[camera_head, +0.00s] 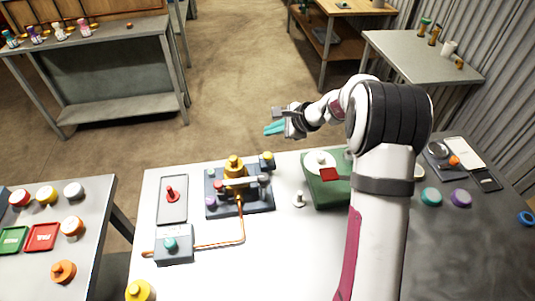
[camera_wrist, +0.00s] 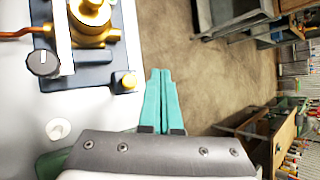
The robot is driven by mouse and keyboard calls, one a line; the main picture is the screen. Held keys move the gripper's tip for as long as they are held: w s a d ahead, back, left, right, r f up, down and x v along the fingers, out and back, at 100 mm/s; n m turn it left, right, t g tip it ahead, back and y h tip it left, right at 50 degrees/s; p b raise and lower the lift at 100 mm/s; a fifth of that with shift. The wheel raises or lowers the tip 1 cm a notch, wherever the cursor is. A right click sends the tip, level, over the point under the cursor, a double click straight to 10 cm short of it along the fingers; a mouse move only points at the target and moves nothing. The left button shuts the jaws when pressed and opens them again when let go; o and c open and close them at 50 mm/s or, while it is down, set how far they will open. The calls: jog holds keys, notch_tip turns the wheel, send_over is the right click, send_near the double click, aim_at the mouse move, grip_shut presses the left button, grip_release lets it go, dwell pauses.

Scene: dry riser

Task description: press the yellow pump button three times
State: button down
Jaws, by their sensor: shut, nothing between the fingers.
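A yellow button (camera_head: 268,157) sits on a small dark block at the far right corner of the pump's dark base (camera_head: 214,206). It also shows in the wrist view (camera_wrist: 129,81), left of my fingers and apart from them. The brass pump body (camera_head: 234,168) stands in the middle of the base. My gripper (camera_head: 268,129) has teal fingers, which lie together with nothing between them. In the head view it appears above the button, past the table's far edge. In the wrist view the fingertips (camera_wrist: 160,72) show against the brown floor.
A copper pipe (camera_head: 243,225) runs from the pump to a grey box (camera_head: 174,246) with a teal knob. A small white peg (camera_head: 299,199) and a green block (camera_head: 328,194) stand to the right. Another yellow knob (camera_head: 138,291) is at the front left.

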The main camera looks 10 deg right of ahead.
aim_at(266, 153)
jog(key=shift+f, duration=3.15)
jog(key=shift+f, duration=0.4)
jog(key=shift+f, duration=0.8)
dwell(0.4)
jog(key=shift+r, duration=1.2)
jog(key=shift+r, duration=2.55)
